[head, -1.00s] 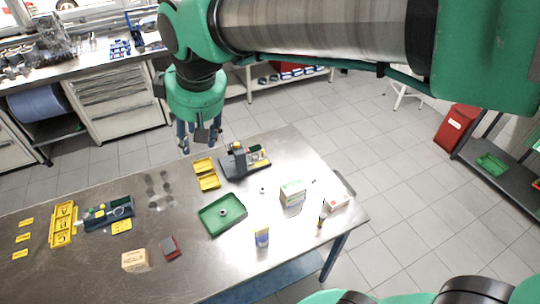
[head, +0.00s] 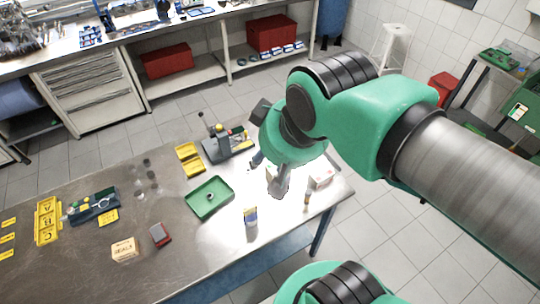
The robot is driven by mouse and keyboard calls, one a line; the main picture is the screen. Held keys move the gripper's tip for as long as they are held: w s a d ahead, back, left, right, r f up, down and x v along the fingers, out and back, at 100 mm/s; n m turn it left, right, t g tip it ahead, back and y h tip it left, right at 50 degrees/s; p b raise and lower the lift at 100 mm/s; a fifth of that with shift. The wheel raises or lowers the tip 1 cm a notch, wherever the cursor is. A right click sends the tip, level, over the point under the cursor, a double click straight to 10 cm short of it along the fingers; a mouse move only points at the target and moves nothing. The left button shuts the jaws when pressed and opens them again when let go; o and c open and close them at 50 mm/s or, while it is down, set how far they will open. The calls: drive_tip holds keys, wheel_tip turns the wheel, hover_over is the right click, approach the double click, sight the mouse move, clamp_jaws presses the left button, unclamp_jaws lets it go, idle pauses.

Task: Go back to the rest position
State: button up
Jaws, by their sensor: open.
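My gripper (head: 268,176) is at the end of my green and grey arm, over the right part of the steel table (head: 190,262). Its fingers are apart and I see nothing held. It points down and covers the spot around a white box, which is mostly hidden behind it. How high the fingers are above the table I cannot tell.
A green tray (head: 222,211) with a small ring lies left of my gripper. A grey fixture (head: 216,150) and yellow bins (head: 188,152) stand behind it.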

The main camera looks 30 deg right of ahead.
drive_tip(key=shift+f, duration=0.15)
wheel_tip(320, 180, down, 12)
drive_tip(key=b, duration=1.2)
drive_tip(key=shift+f+b, duration=0.2)
drive_tip(key=shift+b, duration=0.1)
